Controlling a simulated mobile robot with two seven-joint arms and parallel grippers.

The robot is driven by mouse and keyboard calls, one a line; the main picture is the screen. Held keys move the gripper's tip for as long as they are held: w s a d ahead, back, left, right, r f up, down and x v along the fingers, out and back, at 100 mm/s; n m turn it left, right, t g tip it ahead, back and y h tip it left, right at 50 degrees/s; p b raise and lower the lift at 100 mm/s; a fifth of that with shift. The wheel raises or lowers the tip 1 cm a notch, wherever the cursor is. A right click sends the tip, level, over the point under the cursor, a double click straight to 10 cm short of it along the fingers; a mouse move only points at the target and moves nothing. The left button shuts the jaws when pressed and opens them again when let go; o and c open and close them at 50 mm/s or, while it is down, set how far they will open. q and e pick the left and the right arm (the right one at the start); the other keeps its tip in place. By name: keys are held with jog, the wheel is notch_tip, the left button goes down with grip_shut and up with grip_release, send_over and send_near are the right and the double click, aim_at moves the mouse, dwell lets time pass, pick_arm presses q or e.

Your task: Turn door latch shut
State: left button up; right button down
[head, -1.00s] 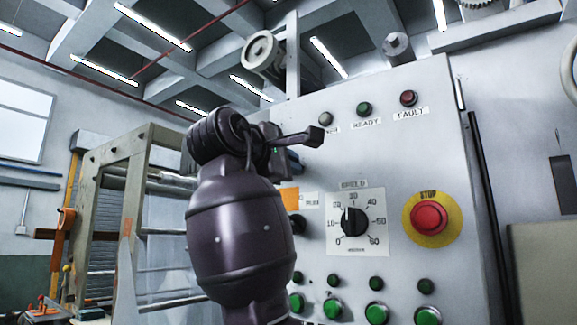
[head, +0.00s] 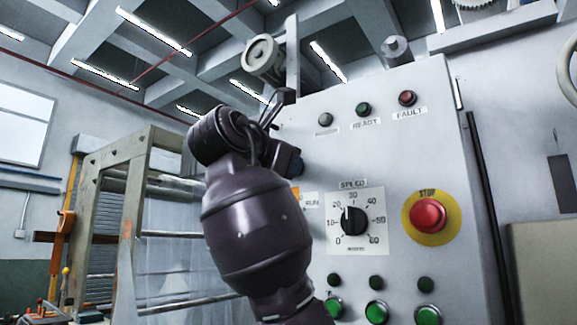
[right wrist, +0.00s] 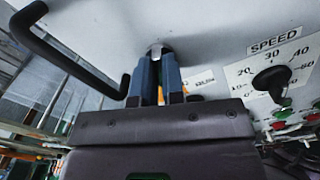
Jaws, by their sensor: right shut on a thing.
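My right gripper (head: 286,157) is at the left part of the grey cabinet front, seen from behind its dark arm. In the right wrist view its two blue fingers (right wrist: 157,78) are close together on a small pale metal piece, the door latch (right wrist: 155,49), at the cabinet face. Only the latch's rounded end shows above the fingertips; how far it is turned cannot be told. In the head view the latch is hidden behind my gripper and wrist. My left gripper is not in view.
The cabinet front (head: 375,130) carries a speed dial (head: 354,220), a red stop button (head: 428,215) and several green buttons right of my arm. A black bent handle (right wrist: 75,62) stands close left of the fingers. A metal frame (head: 135,190) stands farther left.

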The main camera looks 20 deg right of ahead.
jog(key=shift+n, duration=2.2)
jog(key=c, duration=1.2)
grip_release()
jog(key=shift+b+v, duration=1.3)
jog(key=shift+v, duration=4.1)
